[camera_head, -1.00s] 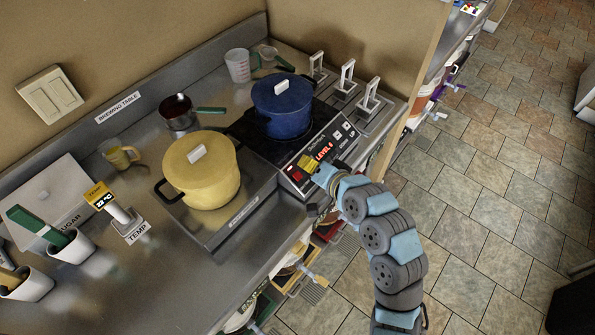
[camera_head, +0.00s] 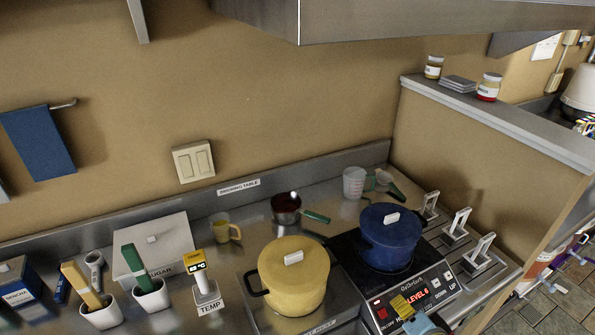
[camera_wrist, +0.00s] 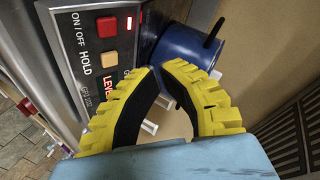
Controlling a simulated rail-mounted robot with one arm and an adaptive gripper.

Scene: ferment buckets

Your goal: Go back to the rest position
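My gripper (camera_head: 404,308) shows at the lower right of the head view, in front of the cooker's control panel (camera_head: 440,291). Only its yellow fingers and a bit of light blue wrist are in frame; the rest of my arm is cut off by the bottom edge. In the wrist view, the two curved yellow fingers of my gripper (camera_wrist: 158,70) come together at their tips with nothing held between them. The panel with red and orange buttons (camera_wrist: 107,42) is just beyond, left of the fingertips. The display reads a level, apparently 6.
A blue lidded pot (camera_head: 390,243) stands on the cooker, with a yellow lidded pot (camera_head: 292,283) to its left. Metal taps or levers (camera_head: 456,226) stand at the right. A TEMP holder (camera_head: 208,298) and utensil cups (camera_head: 152,297) are at the left. Open floor lies far right.

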